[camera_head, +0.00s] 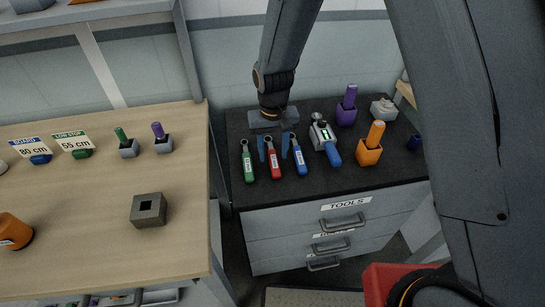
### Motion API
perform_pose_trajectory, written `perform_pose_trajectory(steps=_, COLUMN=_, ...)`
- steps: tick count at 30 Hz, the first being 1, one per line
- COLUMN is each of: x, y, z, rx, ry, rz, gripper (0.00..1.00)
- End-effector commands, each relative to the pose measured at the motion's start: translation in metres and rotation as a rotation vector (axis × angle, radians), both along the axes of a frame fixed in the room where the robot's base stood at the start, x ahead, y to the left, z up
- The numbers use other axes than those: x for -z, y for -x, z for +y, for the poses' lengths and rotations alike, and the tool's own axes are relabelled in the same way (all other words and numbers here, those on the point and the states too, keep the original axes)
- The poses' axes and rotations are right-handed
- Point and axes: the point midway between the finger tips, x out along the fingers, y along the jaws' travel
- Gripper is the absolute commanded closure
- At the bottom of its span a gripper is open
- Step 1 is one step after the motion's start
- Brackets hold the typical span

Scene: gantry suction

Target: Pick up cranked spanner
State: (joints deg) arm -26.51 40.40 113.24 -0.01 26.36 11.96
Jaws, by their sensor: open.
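Three ring-headed spanners lie side by side on the dark top of the tool cabinet (300,195): a green-handled spanner (248,165), a red-handled spanner (274,163) and a blue-handled spanner (299,160). I cannot tell from their shapes which one is cranked. My gripper (273,153) points down over the cabinet, its two blue fingers apart. In the picture, the fingers show on either side of the red-handled spanner's upper part. Nothing shows held between them. Their exact height above the top is unclear.
Right of the spanners lie a grey tool with a blue handle (325,142), an orange holder (369,152) and a purple holder (346,115). A wooden table (90,200) with a grey block (149,209) stands left. The cabinet's front strip is clear.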

Motion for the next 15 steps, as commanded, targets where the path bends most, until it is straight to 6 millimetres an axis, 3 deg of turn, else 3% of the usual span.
perform_pose_trajectory(steps=11, x=0.0098, y=-0.0001, z=-0.0004, rx=0.0, ry=0.0, rz=0.0, gripper=0.56)
perform_pose_trajectory(steps=15, x=0.0097, y=-0.0001, z=-0.0005, rx=0.0, ry=0.0, rz=0.0, gripper=0.77)
